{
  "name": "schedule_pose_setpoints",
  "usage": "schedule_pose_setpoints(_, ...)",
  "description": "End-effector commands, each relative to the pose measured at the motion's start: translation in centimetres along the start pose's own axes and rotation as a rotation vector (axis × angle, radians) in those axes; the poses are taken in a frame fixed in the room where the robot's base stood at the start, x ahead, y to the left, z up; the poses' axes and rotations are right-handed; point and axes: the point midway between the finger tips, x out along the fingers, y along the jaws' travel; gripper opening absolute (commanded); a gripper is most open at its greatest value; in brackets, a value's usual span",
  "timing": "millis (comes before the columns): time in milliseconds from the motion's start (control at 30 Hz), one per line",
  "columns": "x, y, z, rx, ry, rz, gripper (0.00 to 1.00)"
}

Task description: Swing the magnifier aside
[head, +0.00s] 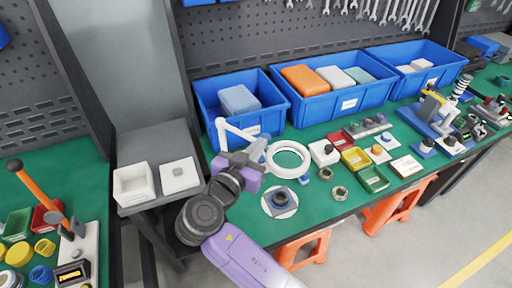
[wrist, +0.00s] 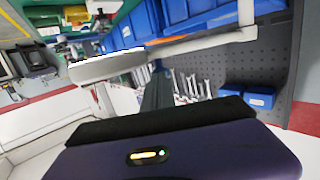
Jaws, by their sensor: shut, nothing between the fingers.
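The magnifier (head: 288,174) is a white ring on a jointed white arm (head: 237,131), over the green bench mat. In the wrist view the magnifier (wrist: 105,70) shows edge-on at upper left, its white arm running to the right. My gripper (head: 260,151) is at the ring's left side, close to where the ring meets its arm. It is shut and holds nothing. Whether it touches the magnifier I cannot tell. Below the ring, a dark round part (head: 280,198) sits on a white plate.
Blue bins (head: 345,103) line the back of the bench. Small red, yellow and green trays (head: 373,180) and metal rings (head: 326,174) lie to the right of the magnifier. A grey side stand (head: 150,140) with white boxes is at left.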

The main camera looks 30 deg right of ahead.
Motion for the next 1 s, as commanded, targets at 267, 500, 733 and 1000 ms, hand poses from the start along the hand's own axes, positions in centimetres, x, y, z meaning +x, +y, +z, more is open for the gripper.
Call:
schedule_pose_setpoints(267,3.2,1.4,-0.4,-0.026,-0.002,-0.17,0.0)
schedule_pose_setpoints(500,6.2,1.8,-1.1,-0.054,-0.001,-0.343,0.0)
schedule_pose_setpoints(733,8.9,1.8,-1.6,-0.077,0.002,-0.492,0.0)
schedule_pose_setpoints(1000,12.4,0.8,-1.9,-0.079,0.002,-0.496,0.0)
